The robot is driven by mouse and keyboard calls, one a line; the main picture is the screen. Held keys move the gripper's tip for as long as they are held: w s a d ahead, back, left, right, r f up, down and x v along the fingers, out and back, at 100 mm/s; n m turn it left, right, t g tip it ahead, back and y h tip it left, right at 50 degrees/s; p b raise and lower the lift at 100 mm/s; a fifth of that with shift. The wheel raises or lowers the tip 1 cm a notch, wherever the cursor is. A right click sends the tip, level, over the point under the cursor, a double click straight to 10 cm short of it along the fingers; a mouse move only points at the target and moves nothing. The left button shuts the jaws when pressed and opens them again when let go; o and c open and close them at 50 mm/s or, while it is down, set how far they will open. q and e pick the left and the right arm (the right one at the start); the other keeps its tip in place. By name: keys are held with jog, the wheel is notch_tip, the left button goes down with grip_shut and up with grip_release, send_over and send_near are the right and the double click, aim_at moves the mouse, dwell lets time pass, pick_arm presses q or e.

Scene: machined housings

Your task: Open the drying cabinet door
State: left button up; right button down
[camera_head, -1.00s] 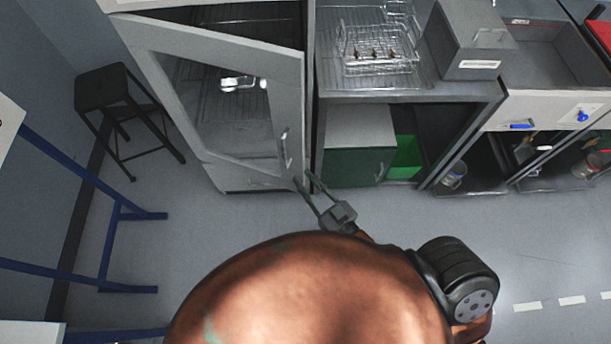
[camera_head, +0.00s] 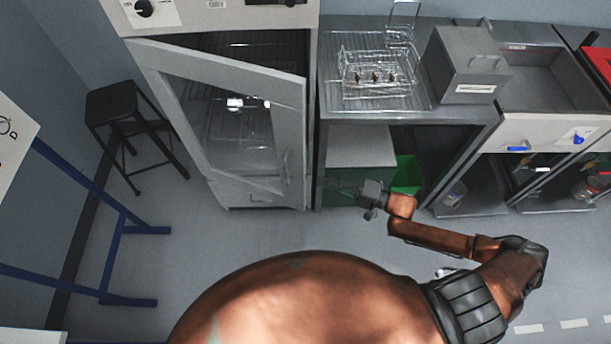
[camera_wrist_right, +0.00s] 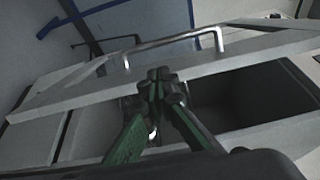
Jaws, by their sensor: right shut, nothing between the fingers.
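The drying cabinet stands left of centre in the head view, with its grey control panel (camera_head: 225,14) at the top. Its framed glass door (camera_head: 215,58) is ajar, with the free edge on the right standing off the cabinet. The door's bar handle (camera_head: 286,168) is near that edge, and it also shows in the wrist view (camera_wrist_right: 170,46). My right gripper (camera_head: 334,186) is just right of the free edge. In the wrist view its green fingers (camera_wrist_right: 158,76) are shut and empty, with tips close to the door's edge; contact is unclear. My left gripper is not in view.
A black stool (camera_head: 112,104) and a blue frame (camera_head: 120,225) stand at the left. Right of the cabinet is a bench (camera_head: 470,118) with a wire rack (camera_head: 378,75) and a grey box (camera_head: 466,66). The floor before the cabinet is clear.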

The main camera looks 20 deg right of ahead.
aim_at(297, 174)
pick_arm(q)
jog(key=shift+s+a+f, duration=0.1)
pick_arm(e)
jog(key=x, duration=1)
jog(key=shift+a, duration=0.1)
